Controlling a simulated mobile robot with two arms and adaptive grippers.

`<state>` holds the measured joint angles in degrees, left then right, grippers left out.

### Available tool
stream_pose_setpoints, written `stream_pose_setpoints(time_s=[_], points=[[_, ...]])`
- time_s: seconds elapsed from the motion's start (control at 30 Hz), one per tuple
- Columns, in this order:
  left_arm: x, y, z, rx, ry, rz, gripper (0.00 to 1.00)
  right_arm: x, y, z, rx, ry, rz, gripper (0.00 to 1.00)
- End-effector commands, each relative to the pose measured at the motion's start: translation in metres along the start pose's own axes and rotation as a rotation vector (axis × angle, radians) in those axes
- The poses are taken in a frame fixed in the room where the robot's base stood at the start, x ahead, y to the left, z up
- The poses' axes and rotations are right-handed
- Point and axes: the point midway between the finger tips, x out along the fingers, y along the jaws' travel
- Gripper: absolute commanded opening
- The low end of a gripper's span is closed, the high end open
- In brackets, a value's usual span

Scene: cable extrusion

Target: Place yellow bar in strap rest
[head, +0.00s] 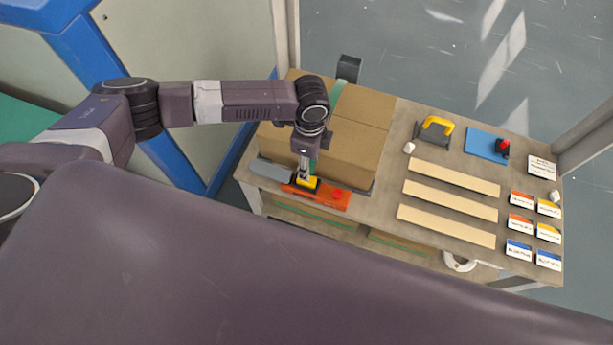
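A small yellow piece (308,183) sits at the tip of my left gripper (303,178), against an orange tool-like object (322,196) with a red spot. The orange object lies at the front edge of the table beside the cardboard box. My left gripper points down onto it; the fingertips are too small and covered to tell if they are shut. A curved yellow bar (437,124) is on a dark grey holder (433,137) at the back of the table, away from the gripper. I cannot tell which part is the strap rest. My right gripper is not in view.
A cardboard box (361,125) with a green strap (336,97) stands on the left of the table. Several pale wooden strips (450,202), a blue mat (484,146) with a red-and-black item (502,148), and several label cards (520,226) lie to the right.

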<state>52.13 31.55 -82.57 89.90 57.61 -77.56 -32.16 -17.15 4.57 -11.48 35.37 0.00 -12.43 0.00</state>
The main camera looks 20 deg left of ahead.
Motion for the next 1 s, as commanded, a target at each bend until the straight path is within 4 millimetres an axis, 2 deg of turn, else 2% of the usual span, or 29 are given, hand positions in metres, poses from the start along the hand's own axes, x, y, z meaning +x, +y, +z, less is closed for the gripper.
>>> stream_pose_setpoints(time_s=[0.43, 0.57, 0.77, 1.0], points=[[0.061, 0.006, -0.007, 0.0, 0.0, 0.001, 0.41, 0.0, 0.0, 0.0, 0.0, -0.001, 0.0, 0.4], [0.068, 0.006, -0.007, 0.0, 0.0, 0.0, 0.41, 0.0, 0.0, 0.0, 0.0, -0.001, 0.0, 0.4], [0.069, 0.006, -0.007, 0.0, 0.001, -0.001, 0.41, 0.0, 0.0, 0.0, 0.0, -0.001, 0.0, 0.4], [0.068, 0.006, -0.007, 0.0, 0.001, 0.0, 0.15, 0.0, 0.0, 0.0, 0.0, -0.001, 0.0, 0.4]])
